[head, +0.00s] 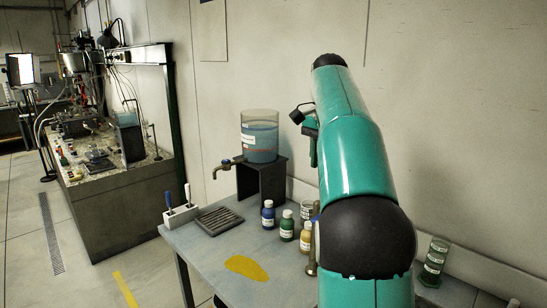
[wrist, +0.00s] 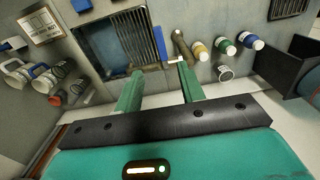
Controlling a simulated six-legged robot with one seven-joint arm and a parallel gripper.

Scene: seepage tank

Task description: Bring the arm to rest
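My arm rises on the right of the head view, its teal links bent upward in front of the wall. My gripper shows partly behind the arm in the head view; its fingers are clearer in the wrist view (wrist: 160,72). The two green fingers stand apart with nothing between them. The gripper is above the table (head: 203,245), and its camera looks down on the bottles and the table's back part. The far side of the gripper is hidden by the arm in the head view.
Blue (head: 268,214), green (head: 287,225) and yellow (head: 305,238) bottles stand on the table near my arm. A clear tank (head: 260,138) sits on a dark stand (head: 262,180). A yellow patch (head: 246,267) and a dark rack (head: 219,221) lie nearby. The wall is close behind.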

